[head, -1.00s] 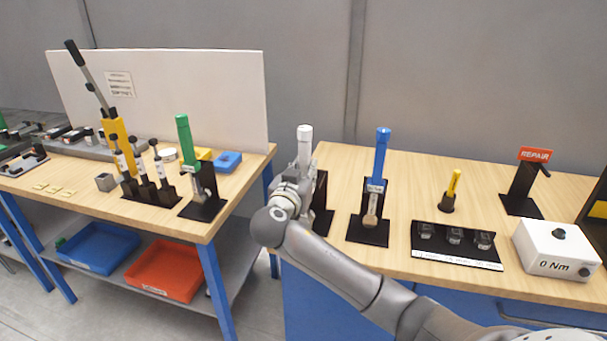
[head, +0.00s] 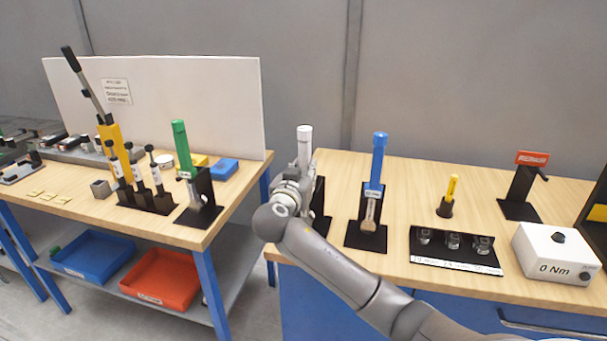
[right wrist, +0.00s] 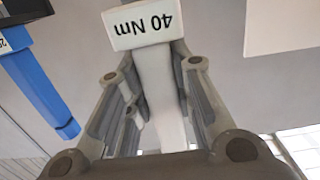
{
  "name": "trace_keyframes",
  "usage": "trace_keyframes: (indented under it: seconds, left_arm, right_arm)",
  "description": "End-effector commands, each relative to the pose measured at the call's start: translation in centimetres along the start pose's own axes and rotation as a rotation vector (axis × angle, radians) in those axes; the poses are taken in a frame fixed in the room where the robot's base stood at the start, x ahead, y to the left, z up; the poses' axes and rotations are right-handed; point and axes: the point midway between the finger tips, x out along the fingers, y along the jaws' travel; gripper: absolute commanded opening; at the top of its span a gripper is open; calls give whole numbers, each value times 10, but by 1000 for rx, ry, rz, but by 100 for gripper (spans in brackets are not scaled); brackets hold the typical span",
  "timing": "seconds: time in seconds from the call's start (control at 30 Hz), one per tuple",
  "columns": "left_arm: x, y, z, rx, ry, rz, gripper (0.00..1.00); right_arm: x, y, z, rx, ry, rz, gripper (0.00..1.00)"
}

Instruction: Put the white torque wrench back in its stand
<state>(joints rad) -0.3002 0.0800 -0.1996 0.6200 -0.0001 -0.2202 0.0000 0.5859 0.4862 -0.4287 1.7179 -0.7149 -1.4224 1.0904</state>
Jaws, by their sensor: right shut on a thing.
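The white torque wrench (head: 304,142) stands upright at the left end of the right bench in the head view. My right gripper (head: 298,172) is shut on it. The right wrist view shows the wrench (right wrist: 158,85) between the fingers of the gripper (right wrist: 160,95), with a white "40 Nm" label (right wrist: 142,22) at the fingertips. A black stand (head: 319,205) shows just right of and behind my gripper. The wrench's lower end is hidden by my arm, so I cannot tell whether it sits in the stand. My left gripper is not in view.
A blue torque wrench (head: 378,160) stands in its black stand to the right. A green wrench (head: 182,148) stands on the left bench. A yellow screwdriver (head: 452,188), a black tray (head: 455,262) and a "0 Nm" box (head: 556,254) are further right. A gap separates the benches.

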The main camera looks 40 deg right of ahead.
Motion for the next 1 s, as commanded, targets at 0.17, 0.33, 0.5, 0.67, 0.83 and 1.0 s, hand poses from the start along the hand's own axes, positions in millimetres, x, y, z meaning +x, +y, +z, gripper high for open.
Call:
trace_keyframes:
  seconds: [0.17, 0.33, 0.5, 0.67, 0.83, 1.0]
  left_arm:
    - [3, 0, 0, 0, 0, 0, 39]
    - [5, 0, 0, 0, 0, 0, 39]
    - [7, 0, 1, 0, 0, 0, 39]
    - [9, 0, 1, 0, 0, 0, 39]
    - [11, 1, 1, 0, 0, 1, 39]
    - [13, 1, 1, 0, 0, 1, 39]
  right_arm:
    - [5, 0, -4, 5, 7, 0, 0]
    - [10, 0, -5, 5, 8, 0, 0]
    - [14, 0, -5, 5, 8, 0, 0]
    - [18, 0, -5, 4, 8, 0, 0]
    - [22, 0, -5, 5, 8, 0, 0]
    - [27, 0, -6, 5, 8, 1, 0]
